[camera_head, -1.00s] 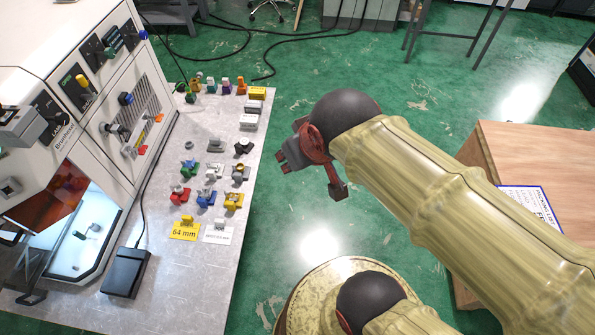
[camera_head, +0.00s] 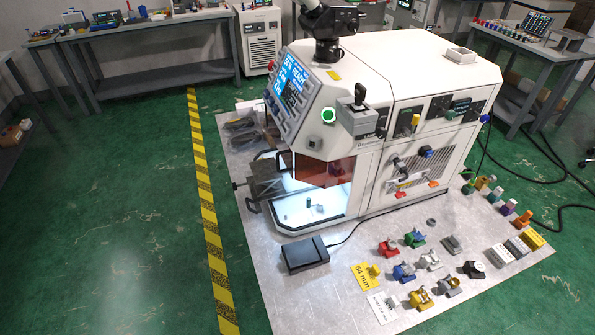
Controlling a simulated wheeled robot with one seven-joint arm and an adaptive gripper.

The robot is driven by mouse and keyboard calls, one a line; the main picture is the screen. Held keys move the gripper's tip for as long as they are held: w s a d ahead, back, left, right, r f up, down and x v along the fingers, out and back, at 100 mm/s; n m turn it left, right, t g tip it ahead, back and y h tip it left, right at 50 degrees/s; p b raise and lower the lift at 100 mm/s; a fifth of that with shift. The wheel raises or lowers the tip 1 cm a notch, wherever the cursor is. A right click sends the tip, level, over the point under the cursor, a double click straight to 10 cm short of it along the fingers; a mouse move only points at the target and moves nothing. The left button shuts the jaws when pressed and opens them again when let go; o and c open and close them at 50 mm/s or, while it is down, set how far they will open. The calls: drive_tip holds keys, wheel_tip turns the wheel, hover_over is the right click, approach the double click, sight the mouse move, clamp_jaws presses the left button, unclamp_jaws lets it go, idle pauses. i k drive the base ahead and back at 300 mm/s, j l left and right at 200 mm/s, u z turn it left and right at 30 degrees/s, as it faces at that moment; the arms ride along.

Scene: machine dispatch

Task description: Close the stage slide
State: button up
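A white machine (camera_head: 365,195) stands on the grey table, with a lit chamber (camera_head: 315,208) at its lower front. A dark grey flat part with a black handle (camera_head: 252,206) juts out at the left of the chamber. This looks like the stage slide (camera_head: 266,187), sticking out past the machine's front; how far it is out I cannot tell. A small dark upright piece (camera_head: 308,203) stands inside the lit chamber. A reddish tinted panel (camera_head: 325,172) hangs over part of the opening. My gripper is not in view.
A black box (camera_head: 305,254) with a cable lies in front of the machine. Several coloured small parts (camera_head: 421,297) and a yellow "64 mm" card (camera_head: 366,277) lie on the table (camera_head: 310,305). Green floor with a yellow-black strip (camera_head: 208,215) is free to the left.

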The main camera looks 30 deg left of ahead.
sight(259, 192)
drive_tip(key=u, duration=1.75)
drive_tip(key=i+j, duration=0.3)
drive_tip(key=j, duration=0.15)
drive_tip(key=i+j, duration=0.25)
drive_tip(key=j, duration=0.15)
drive_tip(key=i+j, duration=0.3)
drive_tip(key=j, duration=0.15)
drive_tip(key=i+j, duration=0.3)
drive_tip(key=i, duration=0.15)
